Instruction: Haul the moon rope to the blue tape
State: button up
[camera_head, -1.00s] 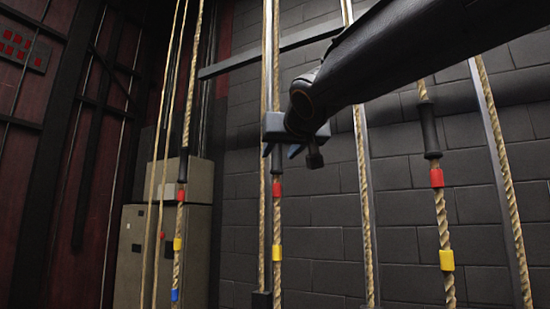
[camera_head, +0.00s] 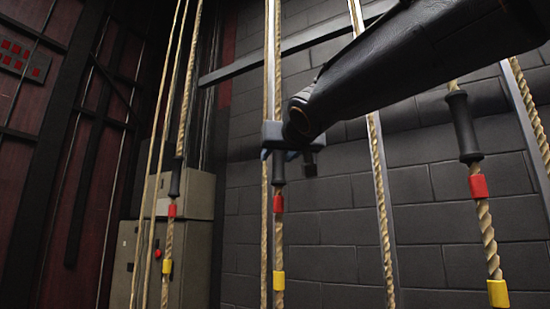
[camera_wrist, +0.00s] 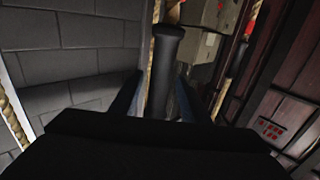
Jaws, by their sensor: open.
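My gripper (camera_head: 279,154) is open at the upper middle rope, its fingers on either side of that rope's black handle (camera_head: 279,170). In the wrist view the handle (camera_wrist: 166,70) stands upright between the open fingers. Below it the middle rope carries a red tape (camera_head: 278,204) and a yellow tape (camera_head: 279,281). The left rope has a black handle (camera_head: 175,178), red tape (camera_head: 172,211) and yellow tape (camera_head: 167,267). The right rope has a black handle (camera_head: 464,127), red tape (camera_head: 478,186) and yellow tape (camera_head: 498,293). No blue tape and no moon mark show now.
Plain ropes on pale upright rails stand between the handled ropes, one such rope (camera_head: 383,210) right of my gripper. A grey brick wall (camera_head: 335,235) is behind. A grey cabinet (camera_head: 190,240) stands at left. A dark bar (camera_head: 240,72) crosses the wall behind the ropes.

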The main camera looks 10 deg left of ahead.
jog(key=shift+p+x, duration=0.5)
jog(key=shift+x, duration=1.6)
grip_shut()
